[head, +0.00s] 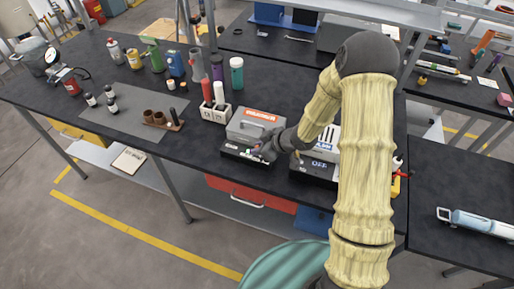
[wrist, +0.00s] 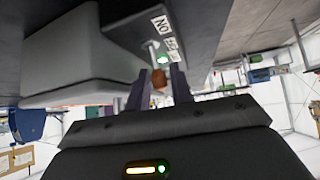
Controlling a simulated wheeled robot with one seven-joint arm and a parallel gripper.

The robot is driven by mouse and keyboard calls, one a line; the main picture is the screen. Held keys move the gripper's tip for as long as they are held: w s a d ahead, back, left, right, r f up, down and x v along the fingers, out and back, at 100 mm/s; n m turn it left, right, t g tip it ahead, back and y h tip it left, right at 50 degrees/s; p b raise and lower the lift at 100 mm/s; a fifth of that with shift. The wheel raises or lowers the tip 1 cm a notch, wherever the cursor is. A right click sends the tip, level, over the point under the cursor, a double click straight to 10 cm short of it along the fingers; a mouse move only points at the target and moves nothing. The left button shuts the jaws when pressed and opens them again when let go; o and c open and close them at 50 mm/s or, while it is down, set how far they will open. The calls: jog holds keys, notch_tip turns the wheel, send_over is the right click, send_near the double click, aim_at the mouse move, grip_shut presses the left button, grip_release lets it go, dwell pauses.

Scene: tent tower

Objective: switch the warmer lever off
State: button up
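The warmer (head: 248,127) is a grey box with an orange label on a dark base, near the front edge of the bench. My gripper (head: 264,153) is low at its front right corner. In the wrist view, which is upside down, the warmer's pale body (wrist: 75,55) fills the left. Its dark panel shows an ON label (wrist: 161,23), a second label partly hidden, and a lit green lamp (wrist: 162,59). An orange-brown lever knob (wrist: 158,77) sits between the fingertips of my gripper (wrist: 159,84). The fingers are apart; contact with the knob is unclear.
A second device (head: 318,165) with an OFF label stands right of the warmer, partly behind my arm. A white holder (head: 216,114) with red and white bottles stands left of it. Several bottles and a grey mat (head: 120,118) lie further left.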

jog(key=shift+w+a+f, duration=0.15)
jog(key=shift+f, duration=0.1)
grip_shut()
jog(key=shift+a+r+h+p, duration=0.15)
jog(key=shift+h+p, duration=0.25)
jog(key=shift+p, duration=0.35)
jog(key=shift+f+g+h, duration=0.25)
jog(key=shift+g+h, duration=0.05)
grip_release()
